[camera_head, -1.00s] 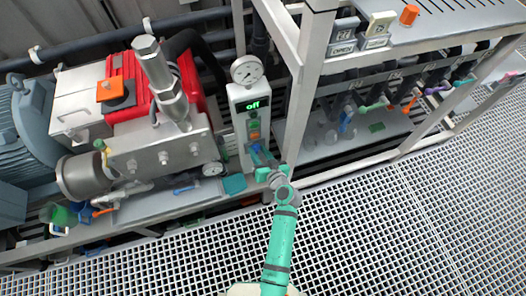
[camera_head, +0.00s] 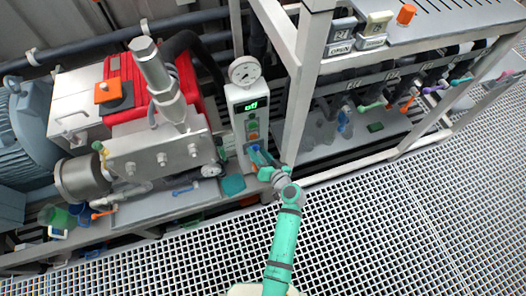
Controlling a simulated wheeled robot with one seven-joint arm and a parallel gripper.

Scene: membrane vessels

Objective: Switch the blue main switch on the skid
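A white control box (camera_head: 238,108) stands upright on the skid, left of the metal post. Its small green-lit display (camera_head: 251,106) seems to read "off", with a green button (camera_head: 252,125) and an orange-red one (camera_head: 253,136) below. The blue main switch (camera_head: 254,149) is low on the box's front, partly hidden by my gripper. My gripper (camera_head: 259,157) reaches up to the box from below, with its fingers at the blue switch. I cannot tell whether they touch it or how far apart they are.
A round gauge (camera_head: 243,70) sits on top of the box. A red and silver pump (camera_head: 150,110) stands to the left, and the metal post (camera_head: 297,95) is close on the right. Pipes with coloured valve handles (camera_head: 405,104) lie further right. The grated floor (camera_head: 400,220) in front is clear.

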